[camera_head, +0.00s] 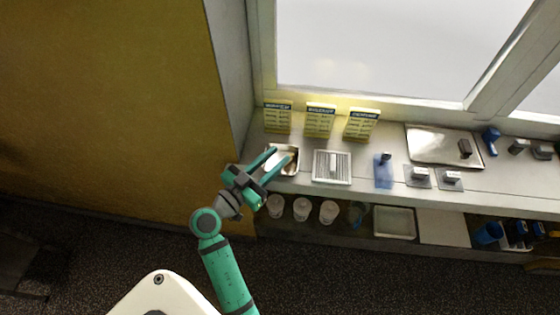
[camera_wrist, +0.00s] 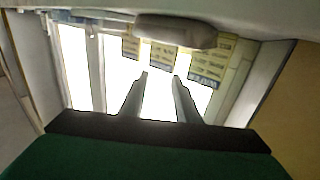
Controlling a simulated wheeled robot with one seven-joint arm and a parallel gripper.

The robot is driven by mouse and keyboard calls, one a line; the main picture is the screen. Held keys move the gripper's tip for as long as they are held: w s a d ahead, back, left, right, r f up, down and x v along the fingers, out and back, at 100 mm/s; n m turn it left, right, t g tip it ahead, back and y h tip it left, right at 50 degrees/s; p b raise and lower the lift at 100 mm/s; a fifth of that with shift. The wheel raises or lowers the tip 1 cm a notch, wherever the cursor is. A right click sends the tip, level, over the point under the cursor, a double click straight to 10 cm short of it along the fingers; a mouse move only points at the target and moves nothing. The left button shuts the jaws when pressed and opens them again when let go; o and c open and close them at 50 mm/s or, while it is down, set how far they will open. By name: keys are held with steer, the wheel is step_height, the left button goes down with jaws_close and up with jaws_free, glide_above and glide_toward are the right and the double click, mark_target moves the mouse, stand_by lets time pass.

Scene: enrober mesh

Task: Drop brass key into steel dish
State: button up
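The steel dish (camera_head: 296,150) is a small shiny tray at the left end of the counter, with a brownish patch inside too small to identify. My gripper (camera_head: 281,154) reaches in from the left, its fingertips by the dish in the picture; I cannot tell whether they touch it. In the wrist view my gripper (camera_wrist: 161,76) shows two fingers apart with nothing between them. A rounded grey shape, seemingly the dish (camera_wrist: 175,30), shows beyond them in that upside-down view. I cannot make out the brass key in either view.
Three yellow signs (camera_head: 320,119) stand behind the dish against the window. A ribbed tray (camera_head: 332,181) lies to its right, then a blue item (camera_head: 383,170) and a large metal tray (camera_head: 430,145). White cups (camera_head: 301,209) stand on the shelf below. A wall (camera_head: 110,110) is at left.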

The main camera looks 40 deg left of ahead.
steer(key=s, duration=0.9)
steer(key=shift+s+a, duration=0.15)
steer(key=shift+a, duration=0.1)
steer(key=w+d+f+n+g+y, duration=0.25)
steer(key=d+f+n+g, duration=0.2)
steer(key=d+f, duration=0.9)
steer(key=s+d+f+y, duration=0.1)
steer(key=s+d+f, duration=0.3)
steer(key=s+d, duration=0.25)
steer(key=s+d+r+m+t+h, duration=0.2)
steer(key=s+d+r+m+h, duration=0.1)
steer(key=s+d+r, duration=0.6)
steer(key=s+d+m, duration=0.1)
steer(key=d, duration=0.2)
steer(key=shift+r, duration=0.25)
